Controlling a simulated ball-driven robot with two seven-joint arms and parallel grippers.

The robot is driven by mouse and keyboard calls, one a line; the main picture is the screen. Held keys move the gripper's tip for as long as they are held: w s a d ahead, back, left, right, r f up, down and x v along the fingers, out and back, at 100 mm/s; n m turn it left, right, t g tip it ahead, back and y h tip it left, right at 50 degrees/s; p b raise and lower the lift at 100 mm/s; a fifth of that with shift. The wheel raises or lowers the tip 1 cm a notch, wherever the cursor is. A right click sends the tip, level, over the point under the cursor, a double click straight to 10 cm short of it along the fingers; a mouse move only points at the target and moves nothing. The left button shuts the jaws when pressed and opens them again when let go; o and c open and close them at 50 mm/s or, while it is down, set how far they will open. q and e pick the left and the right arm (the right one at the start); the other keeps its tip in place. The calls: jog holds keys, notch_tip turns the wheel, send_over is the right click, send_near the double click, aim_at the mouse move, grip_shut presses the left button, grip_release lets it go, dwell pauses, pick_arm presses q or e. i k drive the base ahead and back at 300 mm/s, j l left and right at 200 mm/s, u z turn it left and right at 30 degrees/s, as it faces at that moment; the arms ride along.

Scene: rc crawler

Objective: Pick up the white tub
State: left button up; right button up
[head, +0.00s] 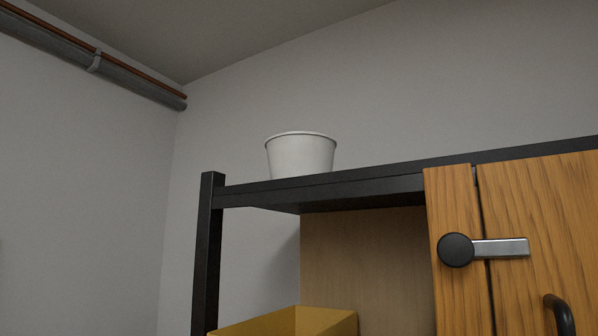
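The white tub (301,156) stands upright on the black top shelf of a rack, near the shelf's left end. I see it from below, so its inside and its base are hidden. Neither of my grippers shows in the head view.
The black shelf (330,188) has a corner post (207,250) at its left. Below it are a yellow bin (300,321) and a wooden door (540,230) with a black-and-metal latch (480,249). A pipe (95,62) runs along the upper left wall. The space left of the rack looks clear.

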aim_at(290, 154)
jog(key=k+j+z, duration=0.6)
jog(key=z, duration=0.35)
jog(key=k+l, duration=0.05)
jog(key=k, duration=0.05)
